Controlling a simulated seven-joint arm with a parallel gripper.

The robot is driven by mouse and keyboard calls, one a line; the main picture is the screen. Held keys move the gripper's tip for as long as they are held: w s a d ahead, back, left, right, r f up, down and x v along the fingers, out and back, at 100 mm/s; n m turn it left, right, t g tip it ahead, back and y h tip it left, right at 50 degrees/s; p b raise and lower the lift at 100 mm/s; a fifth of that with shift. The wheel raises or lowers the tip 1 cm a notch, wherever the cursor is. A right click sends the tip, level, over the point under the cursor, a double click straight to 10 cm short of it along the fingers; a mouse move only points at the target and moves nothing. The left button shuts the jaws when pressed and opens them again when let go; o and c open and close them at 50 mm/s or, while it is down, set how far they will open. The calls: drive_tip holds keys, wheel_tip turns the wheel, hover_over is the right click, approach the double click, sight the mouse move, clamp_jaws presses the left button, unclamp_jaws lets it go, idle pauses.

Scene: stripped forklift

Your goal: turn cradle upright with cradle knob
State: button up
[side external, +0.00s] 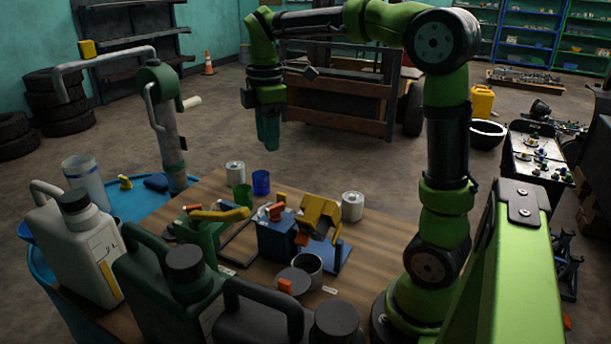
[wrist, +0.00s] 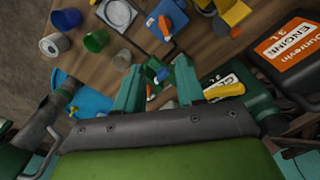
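In the wrist view the yellow cradle (wrist: 236,12) is partly cut off at the top edge, and an orange lever (wrist: 165,27) shows on a blue block. My gripper (side external: 267,132) hangs above the far side of the bench, well clear of the cradle. In the wrist view its two teal fingers (wrist: 158,82) are apart with nothing held between them.
A green cup (side external: 242,195), a blue cup (side external: 261,182) and white cans (side external: 352,206) stand around the cradle. A green device with a yellow handle (side external: 220,214) is left of it. Large jugs (side external: 90,245) crowd the front left. Air above the bench is open.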

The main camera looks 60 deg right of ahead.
drive_tip(key=n, duration=0.2)
approach(273, 206)
wheel_tip(273, 206, down, 9)
drive_tip(key=shift+r, duration=0.15)
idle(0.4)
clamp_jaws()
